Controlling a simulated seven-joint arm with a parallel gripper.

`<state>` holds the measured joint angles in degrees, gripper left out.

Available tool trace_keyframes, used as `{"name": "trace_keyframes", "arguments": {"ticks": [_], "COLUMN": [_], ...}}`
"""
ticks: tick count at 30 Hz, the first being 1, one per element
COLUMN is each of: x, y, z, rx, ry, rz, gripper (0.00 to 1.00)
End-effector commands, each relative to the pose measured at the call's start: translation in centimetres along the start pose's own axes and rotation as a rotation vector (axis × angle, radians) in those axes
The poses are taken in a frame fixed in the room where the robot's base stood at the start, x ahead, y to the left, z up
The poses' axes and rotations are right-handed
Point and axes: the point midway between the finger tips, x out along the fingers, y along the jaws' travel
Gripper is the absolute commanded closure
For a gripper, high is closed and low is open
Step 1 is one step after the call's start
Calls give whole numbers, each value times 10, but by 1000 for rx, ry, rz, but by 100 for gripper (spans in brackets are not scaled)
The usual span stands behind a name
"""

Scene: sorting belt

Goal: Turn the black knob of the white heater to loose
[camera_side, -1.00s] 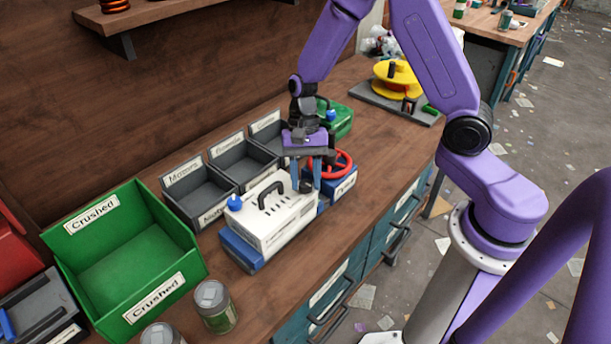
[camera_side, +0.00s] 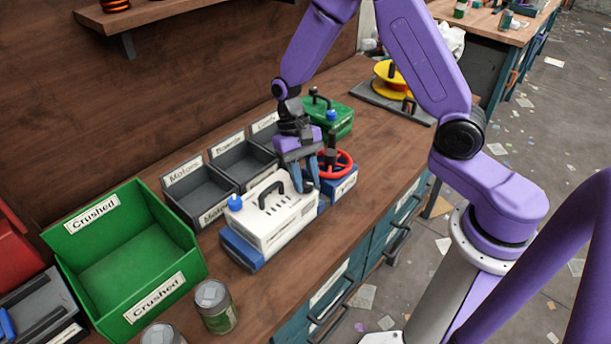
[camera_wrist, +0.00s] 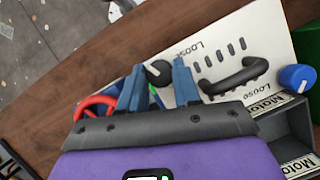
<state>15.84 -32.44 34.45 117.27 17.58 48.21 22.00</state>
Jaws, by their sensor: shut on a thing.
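The white heater (camera_side: 272,222) stands on a blue base on the bench, with a black carrying handle on top and a blue knob (camera_side: 235,203) at its left end. Its black knob (camera_wrist: 158,72), with a pale pointer line, is at the opposite end. My gripper (camera_wrist: 159,78) has its blue fingers on either side of the black knob and is shut on it. In the side view my gripper (camera_side: 306,185) hides most of the knob. The word "Loose" is printed on the heater's top near the black knob and again near the handle.
A red wheel valve (camera_side: 337,164) on a blue block is close behind my gripper. Grey labelled bins (camera_side: 205,192) line the heater's far side. A green "Crushed" bin (camera_side: 125,265) and cans (camera_side: 216,306) are at left. Bare bench lies along the front edge.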

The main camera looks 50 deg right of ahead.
Motion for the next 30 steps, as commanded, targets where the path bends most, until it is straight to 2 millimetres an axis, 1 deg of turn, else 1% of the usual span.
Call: {"name": "trace_keyframes", "arguments": {"ticks": [30], "x": [0], "y": [-6], "z": [2], "rx": [-895], "ry": [3], "rz": [371], "gripper": [98]}}
